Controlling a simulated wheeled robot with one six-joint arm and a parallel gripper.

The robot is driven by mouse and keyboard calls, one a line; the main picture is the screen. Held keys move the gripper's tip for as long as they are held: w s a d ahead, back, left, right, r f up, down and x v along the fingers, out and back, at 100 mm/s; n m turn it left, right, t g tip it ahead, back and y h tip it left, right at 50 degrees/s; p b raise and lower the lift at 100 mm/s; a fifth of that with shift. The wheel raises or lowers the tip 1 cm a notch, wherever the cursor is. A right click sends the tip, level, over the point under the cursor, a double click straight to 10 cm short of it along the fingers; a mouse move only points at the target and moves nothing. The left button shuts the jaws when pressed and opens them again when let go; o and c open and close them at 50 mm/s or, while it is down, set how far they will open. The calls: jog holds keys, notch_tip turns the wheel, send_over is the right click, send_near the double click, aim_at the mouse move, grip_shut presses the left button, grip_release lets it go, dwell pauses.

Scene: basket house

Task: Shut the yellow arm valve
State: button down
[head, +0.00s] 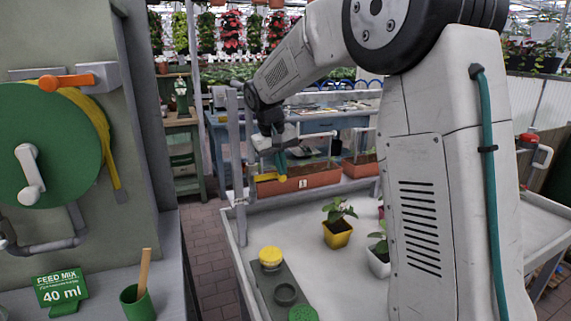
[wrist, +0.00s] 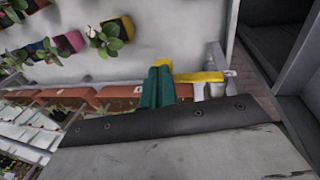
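The yellow arm valve (head: 268,178) sits on a grey upright pipe at the left corner of the bench. Its arm points sideways, to the right in the head view. In the wrist view the yellow arm (wrist: 200,77) runs from the grey pipe to my fingers, and a bit of yellow shows past their tips. My gripper (head: 280,160) has teal fingers, just above the arm in the head view. In the wrist view the fingers (wrist: 156,72) lie side by side with no clear gap. They hide part of the arm; I cannot tell whether they touch it.
A terracotta trough (head: 315,178) stands close behind the valve. A yellow pot (head: 338,234) and a white pot (head: 378,264) with plants stand on the pale bench. A green wheel (head: 60,145) with an orange lever (head: 66,82) is on the left wall. A red-topped valve (head: 529,137) is at right.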

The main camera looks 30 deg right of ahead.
jog(key=shift+r, duration=1.1)
jog(key=d+v, duration=0.1)
jog(key=v, duration=1.2)
jog(key=s+a+f+y, duration=0.1)
jog(key=s+f, duration=0.4)
jog(key=s, duration=0.7)
jog(key=s+a+f+y, duration=0.1)
jog(key=s+a+f, duration=0.2)
jog(key=s, duration=1)
jog(key=s+a+f+n+t, duration=0.1)
jog(key=s+a+f, duration=0.1)
jog(key=s+f, duration=0.5)
jog(key=s, duration=0.5)
jog(key=shift+s+a+y, duration=0.25)
jog(key=shift+a+y, duration=0.15)
